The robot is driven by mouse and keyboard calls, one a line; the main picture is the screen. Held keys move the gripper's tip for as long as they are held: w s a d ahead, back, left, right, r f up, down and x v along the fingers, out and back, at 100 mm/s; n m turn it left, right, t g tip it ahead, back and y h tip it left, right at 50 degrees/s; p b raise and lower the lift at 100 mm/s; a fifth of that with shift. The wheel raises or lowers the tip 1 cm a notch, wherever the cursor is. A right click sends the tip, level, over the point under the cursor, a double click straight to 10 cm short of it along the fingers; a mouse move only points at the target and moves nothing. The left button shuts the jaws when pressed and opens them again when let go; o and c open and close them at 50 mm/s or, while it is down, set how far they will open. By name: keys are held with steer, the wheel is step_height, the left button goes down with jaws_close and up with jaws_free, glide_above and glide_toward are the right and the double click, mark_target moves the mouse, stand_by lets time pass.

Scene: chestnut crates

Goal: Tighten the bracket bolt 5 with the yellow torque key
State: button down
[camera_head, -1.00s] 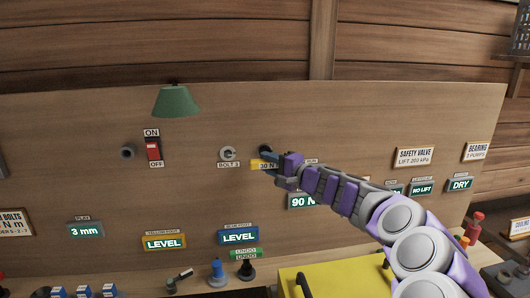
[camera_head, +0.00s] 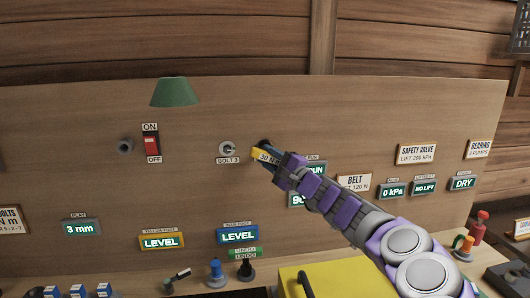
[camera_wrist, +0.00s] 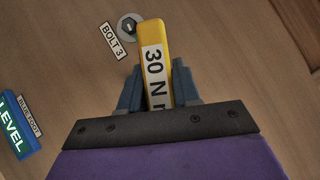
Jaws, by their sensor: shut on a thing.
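The yellow torque key (camera_head: 259,154), with a white "30 N m" label, is between my gripper's fingers at the upright wooden panel. In the wrist view the key (camera_wrist: 151,35) points away from me, with a finger on each side. My gripper (camera_head: 272,164) is shut on it; its blue fingers also show in the wrist view (camera_wrist: 155,80). A dark round part (camera_head: 265,144) shows just above the key; I cannot tell whether it is a bolt. A bolt labelled "BOLT 3" (camera_head: 228,149) sits left of the key. No label reading bolt 5 is visible.
A green lamp shade (camera_head: 175,93) and a red ON/OFF switch (camera_head: 152,146) are to the left. Green displays, including LEVEL (camera_head: 238,235), sit on the panel. Below are a yellow box (camera_head: 325,281), a blue knob (camera_head: 216,270) and a black knob (camera_head: 246,269).

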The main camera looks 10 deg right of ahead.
mark_target(267, 156)
steer(key=shift+r+m, duration=0.1)
steer(key=shift+m, duration=0.2)
steer(key=shift+m+t, duration=0.3)
steer(key=shift+t, duration=0.2)
steer(key=m+t, duration=0.1)
steer(key=m, duration=0.2)
steer(key=shift+d+t+h, duration=0.1)
steer(key=shift+t+h, duration=0.2)
steer(key=shift+t, duration=0.1)
steer(key=shift+s, duration=1.8)
steer(key=shift+s, duration=0.1)
steer(key=s, duration=0.4)
